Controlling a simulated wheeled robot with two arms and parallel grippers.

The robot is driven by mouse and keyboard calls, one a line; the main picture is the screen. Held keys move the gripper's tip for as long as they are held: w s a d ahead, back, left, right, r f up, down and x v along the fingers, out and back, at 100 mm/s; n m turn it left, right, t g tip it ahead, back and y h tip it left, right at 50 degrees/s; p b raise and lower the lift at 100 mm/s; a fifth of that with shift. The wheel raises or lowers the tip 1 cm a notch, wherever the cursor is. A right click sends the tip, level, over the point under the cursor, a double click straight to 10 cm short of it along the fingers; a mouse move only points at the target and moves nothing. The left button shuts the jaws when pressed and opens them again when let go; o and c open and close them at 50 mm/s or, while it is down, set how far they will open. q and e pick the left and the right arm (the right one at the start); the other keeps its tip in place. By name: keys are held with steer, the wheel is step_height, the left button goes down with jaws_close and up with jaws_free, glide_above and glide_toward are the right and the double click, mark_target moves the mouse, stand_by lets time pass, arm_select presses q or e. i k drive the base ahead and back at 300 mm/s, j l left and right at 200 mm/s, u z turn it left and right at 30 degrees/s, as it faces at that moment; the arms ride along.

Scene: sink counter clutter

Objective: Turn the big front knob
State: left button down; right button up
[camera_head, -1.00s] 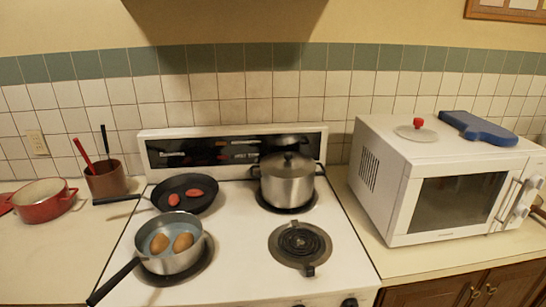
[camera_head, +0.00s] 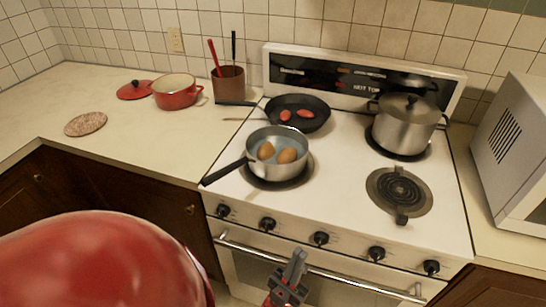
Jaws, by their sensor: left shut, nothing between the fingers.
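A row of dark knobs runs along the front panel of the white stove (camera_head: 340,185). The middle knob (camera_head: 320,238) looks slightly larger than the others, but I cannot tell for sure which is the big one. Its neighbours are a knob on the left (camera_head: 268,224) and one on the right (camera_head: 376,253). My left gripper (camera_head: 295,260) is shut and empty, pointing up in front of the oven door, below and left of the middle knob and seemingly apart from it. My right gripper is not in view.
The oven handle (camera_head: 350,277) runs below the knobs near my gripper. A saucepan with two eggs (camera_head: 276,158), a frying pan (camera_head: 318,110) and a lidded pot (camera_head: 404,130) stand on the stove. A microwave (camera_head: 515,150) stands at the right.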

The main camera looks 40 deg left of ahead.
mark_target(223, 210)
steer(key=u, duration=1.55)
steer(key=k+j+u, duration=0.1)
steer(key=j+u, duration=0.6)
